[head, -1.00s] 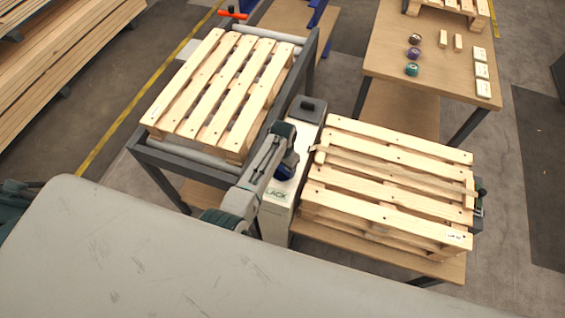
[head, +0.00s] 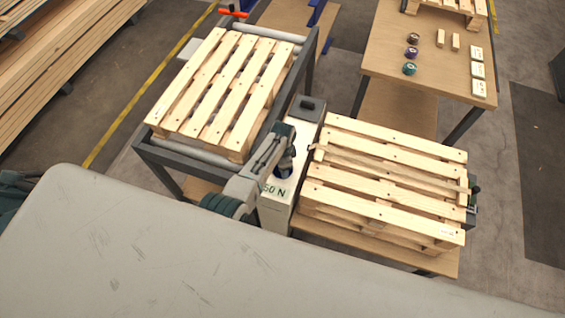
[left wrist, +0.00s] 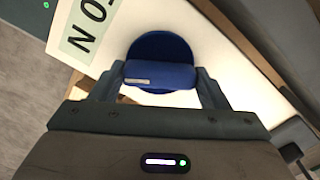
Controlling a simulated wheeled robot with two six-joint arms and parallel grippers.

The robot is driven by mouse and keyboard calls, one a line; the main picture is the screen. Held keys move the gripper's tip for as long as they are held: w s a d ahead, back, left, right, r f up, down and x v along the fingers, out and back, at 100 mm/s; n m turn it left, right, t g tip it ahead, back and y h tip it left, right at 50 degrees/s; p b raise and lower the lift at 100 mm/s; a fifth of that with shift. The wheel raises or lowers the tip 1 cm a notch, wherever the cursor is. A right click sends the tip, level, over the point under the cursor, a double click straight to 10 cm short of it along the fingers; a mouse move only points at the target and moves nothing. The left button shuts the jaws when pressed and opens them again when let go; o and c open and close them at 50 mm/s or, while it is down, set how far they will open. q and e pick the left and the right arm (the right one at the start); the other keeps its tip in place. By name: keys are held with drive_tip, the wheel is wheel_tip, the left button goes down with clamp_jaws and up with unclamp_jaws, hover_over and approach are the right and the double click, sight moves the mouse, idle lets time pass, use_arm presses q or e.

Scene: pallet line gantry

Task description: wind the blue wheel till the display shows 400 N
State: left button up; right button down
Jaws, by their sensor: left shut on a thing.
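The blue wheel (left wrist: 158,46) sits on the white face of the tensioner box (head: 276,218). My left gripper (left wrist: 158,76) is shut on the wheel's raised blue grip bar, one finger at each end. In the head view my left gripper (head: 282,160) reaches over the box and mostly hides the wheel. The green display (head: 273,189) shows "50 N" in the head view; a digit before that may be hidden by my arm. The display (left wrist: 88,32) in the left wrist view is cut off by the frame edge, with "0 N" readable. My right gripper is not in view.
A pallet stack (head: 385,185) with a tan strap across it stands right of the box. Another pallet (head: 220,90) lies on a roller frame to the left. A table (head: 400,30) behind holds colored round pieces and white cards. Floor shows between.

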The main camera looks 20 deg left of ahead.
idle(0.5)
use_arm(q)
drive_tip(key=o, duration=1)
drive_tip(key=shift+r, duration=0.1)
wheel_tip(320, 180, up, 11)
drive_tip(key=shift+f+b, duration=0.2)
drive_tip(key=shift+b, duration=0.65)
